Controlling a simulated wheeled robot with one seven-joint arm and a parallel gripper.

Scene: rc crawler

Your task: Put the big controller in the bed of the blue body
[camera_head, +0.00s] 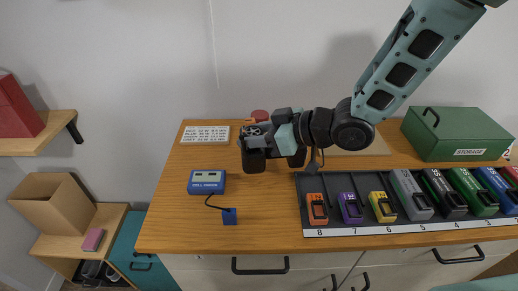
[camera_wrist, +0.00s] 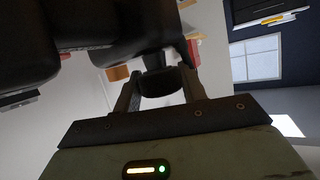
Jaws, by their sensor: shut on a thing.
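My gripper (camera_wrist: 162,92) is shut on a dark object (camera_wrist: 160,84) with a rounded end; I cannot tell whether it is the big controller. In the head view my gripper (camera_head: 268,130) is at the back middle of the wooden table, its fingers hard to make out. Black, tyre-like blocks (camera_head: 254,161) stand just below it, with a small orange part (camera_head: 250,121) behind. I cannot make out a blue body or its bed; my arm covers much of that spot. Large black rounded shapes (camera_wrist: 110,35) fill the upper left of the wrist view.
A blue cell checker (camera_head: 207,181) with a cabled block (camera_head: 229,216) lies on the left of the wooden table (camera_head: 185,229). A dark tray (camera_head: 316,232) of several coloured packs is at right. A green storage box (camera_head: 455,134) stands behind it. The table's front left is clear.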

